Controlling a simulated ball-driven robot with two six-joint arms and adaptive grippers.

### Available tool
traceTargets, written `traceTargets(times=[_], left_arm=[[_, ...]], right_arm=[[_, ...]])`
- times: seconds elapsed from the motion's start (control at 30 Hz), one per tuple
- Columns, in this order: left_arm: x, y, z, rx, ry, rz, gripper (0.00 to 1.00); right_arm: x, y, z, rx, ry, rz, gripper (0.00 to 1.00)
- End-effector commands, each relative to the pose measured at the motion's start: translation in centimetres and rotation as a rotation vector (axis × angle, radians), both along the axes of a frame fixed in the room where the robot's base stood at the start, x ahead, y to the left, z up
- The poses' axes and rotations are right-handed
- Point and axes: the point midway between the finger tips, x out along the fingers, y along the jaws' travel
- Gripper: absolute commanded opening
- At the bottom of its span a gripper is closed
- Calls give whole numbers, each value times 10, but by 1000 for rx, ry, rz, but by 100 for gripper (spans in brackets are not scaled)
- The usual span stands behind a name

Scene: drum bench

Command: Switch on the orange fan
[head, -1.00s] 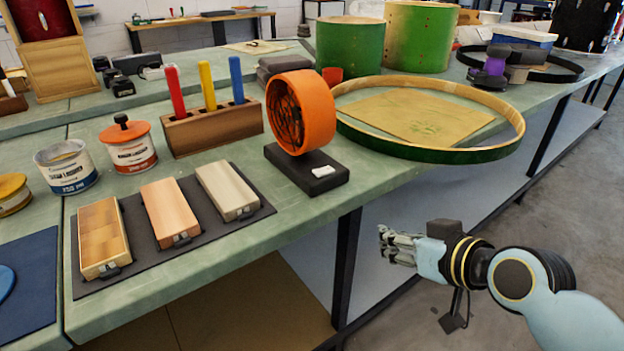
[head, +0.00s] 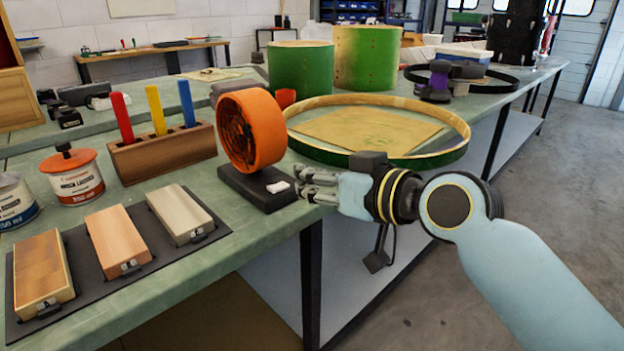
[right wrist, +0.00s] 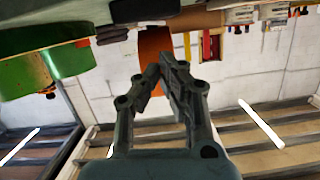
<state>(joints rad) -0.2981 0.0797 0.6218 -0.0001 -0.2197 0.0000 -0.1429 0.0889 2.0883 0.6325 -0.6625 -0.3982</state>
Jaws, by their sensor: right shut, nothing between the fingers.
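The orange fan (head: 252,130) stands on a black base (head: 240,186) near the front edge of the green bench. A small white switch (head: 278,187) sits on the right part of the base. My right gripper (head: 300,184) is shut and empty, just right of the base, its fingertips close to the switch; I cannot tell whether they touch. In the right wrist view the shut fingers (right wrist: 160,72) point toward the orange fan (right wrist: 154,52), which is partly hidden behind them. My left gripper is not in view.
A large drum hoop (head: 458,150) lies right of the fan, behind my right gripper. A wooden holder (head: 165,153) with red, yellow and blue sticks stands left of it. Several wooden blocks lie on a dark mat (head: 90,240) at the front left.

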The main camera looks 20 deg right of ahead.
Motion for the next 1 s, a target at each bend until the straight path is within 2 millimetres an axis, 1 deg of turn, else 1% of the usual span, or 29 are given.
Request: traceTargets(times=[0.03,0.2,0.3,0.4,0.53,0.8,0.87,0.93,1.0], left_arm=[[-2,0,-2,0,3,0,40],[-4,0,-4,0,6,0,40],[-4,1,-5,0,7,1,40],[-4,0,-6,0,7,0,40],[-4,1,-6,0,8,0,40],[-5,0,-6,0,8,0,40],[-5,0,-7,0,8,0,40],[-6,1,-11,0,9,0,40],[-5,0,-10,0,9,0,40]], right_arm=[[10,4,-3,4,0,-2,0],[37,15,-10,3,0,-1,0],[49,20,-14,2,1,0,0],[57,23,-16,1,0,0,0],[62,25,-17,1,1,0,0],[62,25,-17,-1,1,-1,0],[62,25,-20,0,2,0,0],[61,28,-29,-11,-2,0,0],[61,28,-27,-35,-12,0,0]])
